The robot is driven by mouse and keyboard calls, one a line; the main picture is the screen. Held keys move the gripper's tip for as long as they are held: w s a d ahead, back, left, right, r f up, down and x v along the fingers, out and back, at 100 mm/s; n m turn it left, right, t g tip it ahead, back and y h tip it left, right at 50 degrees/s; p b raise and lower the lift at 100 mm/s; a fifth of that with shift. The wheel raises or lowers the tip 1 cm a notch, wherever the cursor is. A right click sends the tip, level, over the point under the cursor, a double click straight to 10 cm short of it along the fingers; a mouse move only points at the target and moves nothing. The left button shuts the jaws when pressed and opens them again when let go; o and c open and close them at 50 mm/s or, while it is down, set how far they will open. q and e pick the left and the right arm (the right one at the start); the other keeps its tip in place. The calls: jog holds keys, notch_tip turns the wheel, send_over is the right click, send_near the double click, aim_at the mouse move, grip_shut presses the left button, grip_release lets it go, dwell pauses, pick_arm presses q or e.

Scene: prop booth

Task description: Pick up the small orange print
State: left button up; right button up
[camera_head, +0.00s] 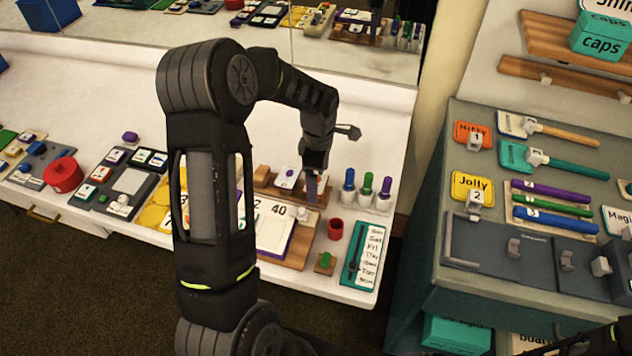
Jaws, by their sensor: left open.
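A small orange print (473,135) with a dark word and the number 1 lies at the upper left of the grey-green cabinet top on the right. A pale clip or peg stands at its lower edge. My left gripper (313,187) is open, pointing down over the back of the white counter, by a wooden stand with small cards. It is well to the left of the orange print, with a gap between counter and cabinet. My left arm hides part of the counter. My right gripper is not visible.
A yellow print (473,186) lies just below the orange one. A teal paddle (515,156) and coloured sticks lie to their right. Purple, blue and green bottles (367,186), a red cup (335,229) and a teal list board (363,256) stand or lie near my left gripper.

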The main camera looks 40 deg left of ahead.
pick_arm(q)
jog(key=shift+f+b, duration=0.25)
jog(key=shift+b, duration=0.1)
dwell(0.8)
jog(key=shift+c, duration=0.2)
jog(key=c, duration=1.4)
